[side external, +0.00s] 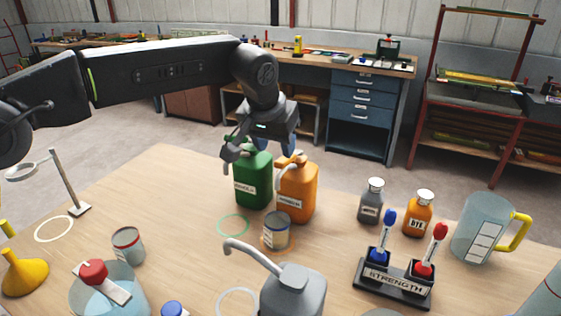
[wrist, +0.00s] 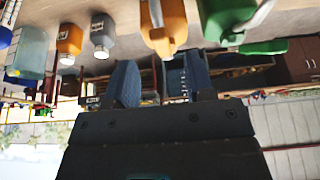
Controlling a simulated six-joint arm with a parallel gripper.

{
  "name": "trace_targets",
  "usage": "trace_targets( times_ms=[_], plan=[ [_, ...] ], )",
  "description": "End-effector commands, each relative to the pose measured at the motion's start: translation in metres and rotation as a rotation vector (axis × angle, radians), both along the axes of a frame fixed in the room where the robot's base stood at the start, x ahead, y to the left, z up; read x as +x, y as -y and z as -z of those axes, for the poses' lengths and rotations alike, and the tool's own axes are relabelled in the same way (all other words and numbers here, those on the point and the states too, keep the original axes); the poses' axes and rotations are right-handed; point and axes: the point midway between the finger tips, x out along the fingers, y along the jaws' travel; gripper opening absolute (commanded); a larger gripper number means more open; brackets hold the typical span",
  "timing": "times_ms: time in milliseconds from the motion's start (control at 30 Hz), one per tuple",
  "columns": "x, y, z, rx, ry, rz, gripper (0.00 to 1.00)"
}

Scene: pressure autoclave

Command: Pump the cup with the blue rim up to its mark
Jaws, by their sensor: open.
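A small grey cup (side external: 277,232) stands upright on an orange ring in front of the orange pump jug (side external: 298,195). Another small cup (side external: 128,246) stands at the left with a reddish mark on its side. Which cup has the blue rim is too small to tell for sure. A green pump jug (side external: 253,182) stands left of the orange one, and a grey pump jug (side external: 293,290) with a long spout is at the front. My gripper (side external: 262,152) is open and empty, above and close to the green and orange jugs. Its fingers (wrist: 160,80) show apart in the wrist view.
A STRENGTH stand (side external: 394,286) with blue and red handles, two small bottles (side external: 371,202) (side external: 417,213) and a clear jug (side external: 478,228) are at the right. A yellow funnel (side external: 25,273), water vessel (side external: 108,296) and ring stand (side external: 70,190) are left. The table's left centre is clear.

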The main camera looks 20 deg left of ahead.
Motion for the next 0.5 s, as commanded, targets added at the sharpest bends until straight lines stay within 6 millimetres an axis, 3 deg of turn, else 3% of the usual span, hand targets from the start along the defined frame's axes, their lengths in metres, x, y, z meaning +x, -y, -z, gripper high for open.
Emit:
trace_targets(
  times_ms=[200, 500],
  plan=[
    [0.015, 0.000, 0.037, 0.001, -0.001, -0.002, 0.49],
    [0.024, 0.000, 0.057, 0.001, 0.002, -0.001, 0.49]
  ],
)
